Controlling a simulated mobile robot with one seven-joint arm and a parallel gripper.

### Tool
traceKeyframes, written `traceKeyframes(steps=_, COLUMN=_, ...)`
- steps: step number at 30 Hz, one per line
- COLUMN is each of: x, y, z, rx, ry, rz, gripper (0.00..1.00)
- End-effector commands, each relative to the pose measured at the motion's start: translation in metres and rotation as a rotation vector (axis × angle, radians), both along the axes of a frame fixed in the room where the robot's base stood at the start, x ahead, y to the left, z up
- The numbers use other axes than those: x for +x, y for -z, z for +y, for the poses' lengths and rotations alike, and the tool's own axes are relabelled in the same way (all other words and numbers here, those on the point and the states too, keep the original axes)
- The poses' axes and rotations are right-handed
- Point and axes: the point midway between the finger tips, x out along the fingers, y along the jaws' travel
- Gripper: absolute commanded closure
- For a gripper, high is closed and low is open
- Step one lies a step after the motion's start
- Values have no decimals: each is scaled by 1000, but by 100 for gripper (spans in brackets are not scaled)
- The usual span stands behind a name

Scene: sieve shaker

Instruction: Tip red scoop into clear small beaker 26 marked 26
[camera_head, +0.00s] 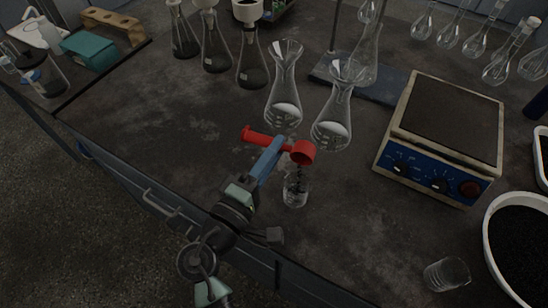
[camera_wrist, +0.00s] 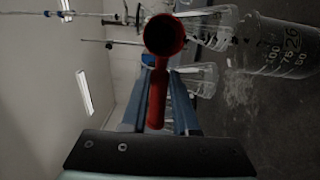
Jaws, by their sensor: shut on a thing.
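My gripper (camera_head: 271,158) is shut on the handle of the red scoop (camera_head: 303,153). In the head view the scoop's cup is tipped over above the clear small beaker (camera_head: 295,192), with dark grains showing between the cup and the beaker. The beaker stands upright on the bench near its front edge. In the wrist view the red scoop (camera_wrist: 164,38) lies between the fingers (camera_wrist: 162,95) with its dark cup opening facing the camera. The beaker (camera_wrist: 280,48) shows at the right, marked 26, with graduations.
Two clear flasks (camera_head: 285,95) stand just behind the scoop. A hot plate (camera_head: 443,140) is to the right. A white tub of black grains (camera_head: 525,240) and another small beaker (camera_head: 447,274) are at the lower right. Several flasks stand at the back.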

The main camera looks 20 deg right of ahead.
Motion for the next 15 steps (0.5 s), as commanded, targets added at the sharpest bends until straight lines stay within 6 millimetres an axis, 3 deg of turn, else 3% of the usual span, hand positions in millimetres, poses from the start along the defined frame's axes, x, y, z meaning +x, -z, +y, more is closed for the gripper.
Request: traceKeyframes(steps=15, x=-1, y=6, z=2, rx=-95, ry=-1, rz=-101, gripper=100)
